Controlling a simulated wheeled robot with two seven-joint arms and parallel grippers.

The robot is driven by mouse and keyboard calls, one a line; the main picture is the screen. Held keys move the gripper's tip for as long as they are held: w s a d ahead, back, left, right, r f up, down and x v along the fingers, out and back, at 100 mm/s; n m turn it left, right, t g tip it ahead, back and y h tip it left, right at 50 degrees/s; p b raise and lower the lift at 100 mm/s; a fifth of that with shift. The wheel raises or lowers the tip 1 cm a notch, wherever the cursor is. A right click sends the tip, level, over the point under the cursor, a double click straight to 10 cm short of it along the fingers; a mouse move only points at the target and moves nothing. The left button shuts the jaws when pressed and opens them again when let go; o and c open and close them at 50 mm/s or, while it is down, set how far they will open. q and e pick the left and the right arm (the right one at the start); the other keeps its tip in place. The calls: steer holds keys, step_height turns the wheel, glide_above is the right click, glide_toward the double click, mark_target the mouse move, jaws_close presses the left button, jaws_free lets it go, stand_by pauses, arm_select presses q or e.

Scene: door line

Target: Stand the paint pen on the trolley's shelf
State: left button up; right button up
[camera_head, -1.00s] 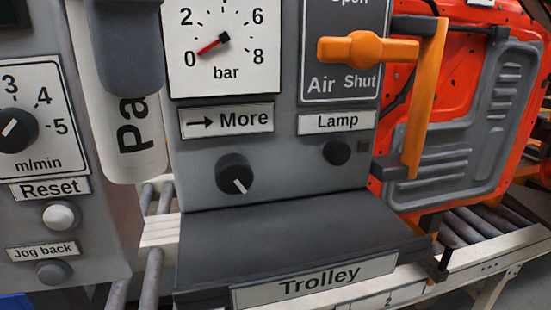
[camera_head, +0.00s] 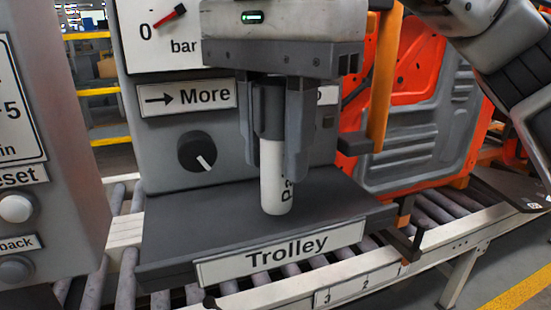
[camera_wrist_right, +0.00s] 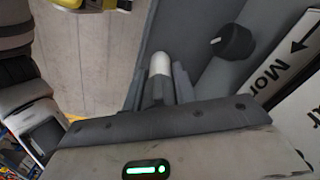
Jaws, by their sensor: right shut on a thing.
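The paint pen (camera_head: 273,175) is white with dark lettering and is upright, with its lower end over the trolley's shelf (camera_head: 190,232). My right gripper (camera_head: 283,130) is shut around the pen's upper part from above. The pen's lower end shows at the shelf's top; I cannot tell if it touches or is slightly above. In the right wrist view the pen's pale end (camera_wrist_right: 160,64) shows between the fingers. The shelf is a dark grey ledge with a "Trolley" label (camera_head: 280,251) on its front. My left gripper is not in view.
Behind the shelf stands a grey panel with a knob (camera_head: 197,152), a "More" label (camera_head: 186,98) and a gauge. An orange handle (camera_head: 384,80) stands at its right. A roller conveyor (camera_head: 440,208) runs below. The shelf's left part is clear.

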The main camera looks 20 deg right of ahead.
steer(key=shift+f, duration=0.95)
steer(key=o, duration=1)
steer(key=shift+c, duration=0.2)
